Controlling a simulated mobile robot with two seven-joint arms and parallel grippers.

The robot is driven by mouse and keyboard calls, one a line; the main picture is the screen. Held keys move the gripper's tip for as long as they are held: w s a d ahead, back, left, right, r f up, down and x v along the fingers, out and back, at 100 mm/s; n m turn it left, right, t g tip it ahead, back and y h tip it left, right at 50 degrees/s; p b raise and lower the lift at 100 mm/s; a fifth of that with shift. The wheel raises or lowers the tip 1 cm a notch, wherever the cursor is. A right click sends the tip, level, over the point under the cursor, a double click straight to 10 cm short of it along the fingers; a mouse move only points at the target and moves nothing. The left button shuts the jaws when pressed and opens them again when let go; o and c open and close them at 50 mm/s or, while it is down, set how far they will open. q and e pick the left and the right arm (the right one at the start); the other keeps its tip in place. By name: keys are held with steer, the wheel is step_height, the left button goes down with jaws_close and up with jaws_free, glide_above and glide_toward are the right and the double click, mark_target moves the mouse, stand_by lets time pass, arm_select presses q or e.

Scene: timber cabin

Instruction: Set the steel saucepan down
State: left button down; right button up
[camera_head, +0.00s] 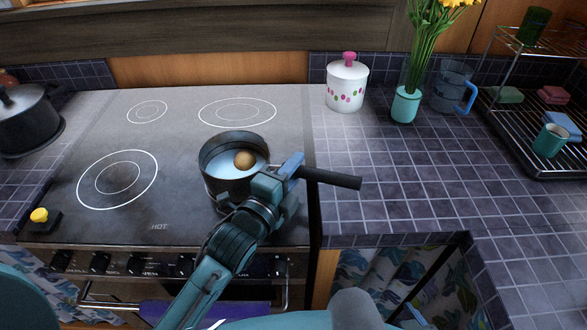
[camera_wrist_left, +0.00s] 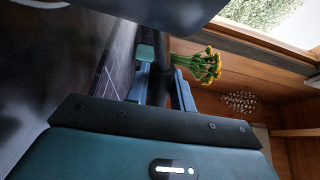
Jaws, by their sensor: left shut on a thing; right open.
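The steel saucepan (camera_head: 222,188) is over the front right part of the stove top (camera_head: 180,225) in the head view. It looks upright and holds pale liquid with a round brown thing (camera_head: 244,159) in it. Its black handle (camera_head: 332,178) points right, over the tiled counter. My left gripper (camera_head: 283,178) is shut on the handle close to the pan. In the left wrist view the handle (camera_wrist_left: 160,62) runs between the fingers of my left gripper (camera_wrist_left: 162,90). I cannot tell whether the pan's base touches the stove. My right gripper is in neither view.
A dark lidded pot (camera_head: 28,122) stands at the far left. A white jar (camera_head: 346,86), flowers in a teal vase (camera_head: 405,104), a blue jug (camera_head: 449,87) and a dish rack (camera_head: 545,160) stand along the right counter.

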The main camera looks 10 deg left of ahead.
arm_select(q)
steer(key=shift+r, duration=0.2)
steer(key=shift+f, duration=0.1)
steer(key=c, duration=1.6)
jaws_free()
steer(key=shift+f, duration=0.25)
steer(key=shift+c, duration=0.2)
steer(key=o, duration=0.5)
steer(key=shift+c, duration=0.2)
arm_select(e)
steer(key=shift+s+f, duration=0.15)
steer(key=shift+s, duration=0.05)
arm_select(q)
steer(key=shift+r, duration=0.15)
steer(key=shift+s+r, duration=0.1)
steer(key=shift+s, duration=0.05)
steer(key=b+v, duration=0.1)
steer(key=v, duration=0.9)
steer(key=shift+s+a, duration=0.15)
steer(key=shift+s, duration=0.1)
steer(key=shift+s+a, duration=0.1)
steer(key=shift+s, duration=0.2)
steer(key=shift+s+a, duration=0.1)
steer(key=shift+s, duration=0.15)
arm_select(e)
steer(key=shift+w+a, duration=0.25)
